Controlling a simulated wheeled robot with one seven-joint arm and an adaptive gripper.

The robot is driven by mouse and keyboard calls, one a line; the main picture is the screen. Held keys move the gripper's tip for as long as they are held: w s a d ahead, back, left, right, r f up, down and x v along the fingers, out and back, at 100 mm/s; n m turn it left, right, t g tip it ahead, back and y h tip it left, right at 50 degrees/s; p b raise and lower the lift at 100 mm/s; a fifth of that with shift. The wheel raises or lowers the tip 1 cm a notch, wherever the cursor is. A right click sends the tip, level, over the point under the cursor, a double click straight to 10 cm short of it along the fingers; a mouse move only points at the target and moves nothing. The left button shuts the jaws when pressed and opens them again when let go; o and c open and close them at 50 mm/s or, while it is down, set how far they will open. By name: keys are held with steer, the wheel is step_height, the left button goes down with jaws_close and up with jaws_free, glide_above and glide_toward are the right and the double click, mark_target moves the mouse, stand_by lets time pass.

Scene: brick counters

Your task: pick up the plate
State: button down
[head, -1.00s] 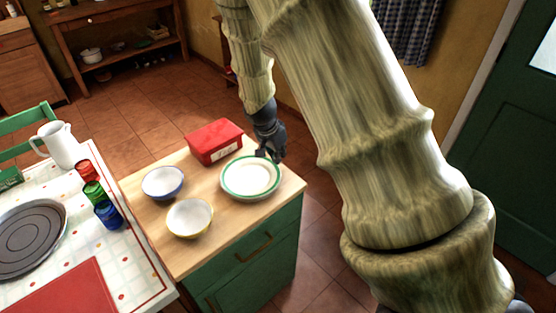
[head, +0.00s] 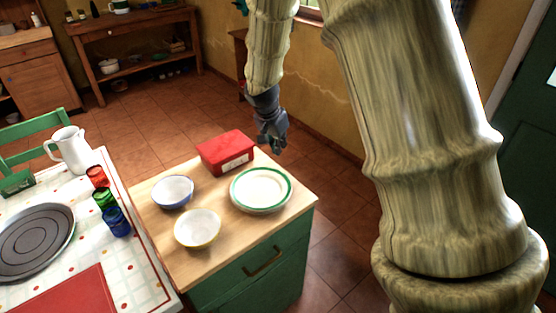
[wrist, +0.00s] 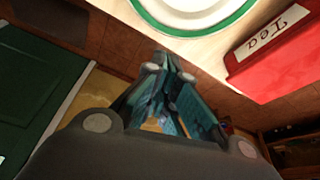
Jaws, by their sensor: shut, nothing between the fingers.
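The plate (head: 262,188) is white with a green rim and lies on the wooden top of the green cabinet, near its right side. Its green-rimmed edge also shows at the top of the wrist view (wrist: 196,14). My gripper (head: 274,148) is behind the plate in the head view, apart from it, past the far edge of the counter top. In the wrist view my gripper's fingers (wrist: 168,66) are together, with nothing between them, and point toward the counter edge.
A red tea box (head: 226,152) stands behind and left of the plate, close to my gripper. A blue bowl (head: 173,191) and a yellow-rimmed bowl (head: 197,229) stand left of the plate. A table (head: 132,262) with a jug (head: 69,150) and coloured glasses is at the left.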

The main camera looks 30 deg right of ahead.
steer(key=w+d+n, duration=0.1)
steer(key=w+d, duration=0.1)
steer(key=w, duration=0.2)
steer(key=f+p, duration=0.1)
steer(key=f, duration=0.5)
steer(key=f+p, duration=0.1)
steer(key=f, duration=0.2)
steer(key=shift+w+a+p, duration=0.1)
steer(key=shift+w+p, duration=0.15)
steer(key=shift+p, duration=0.05)
steer(key=shift+s+a, duration=0.15)
steer(key=shift+a, duration=0.1)
steer(key=shift+f, duration=0.15)
steer(key=shift+s+a, duration=0.1)
steer(key=shift+a, duration=0.1)
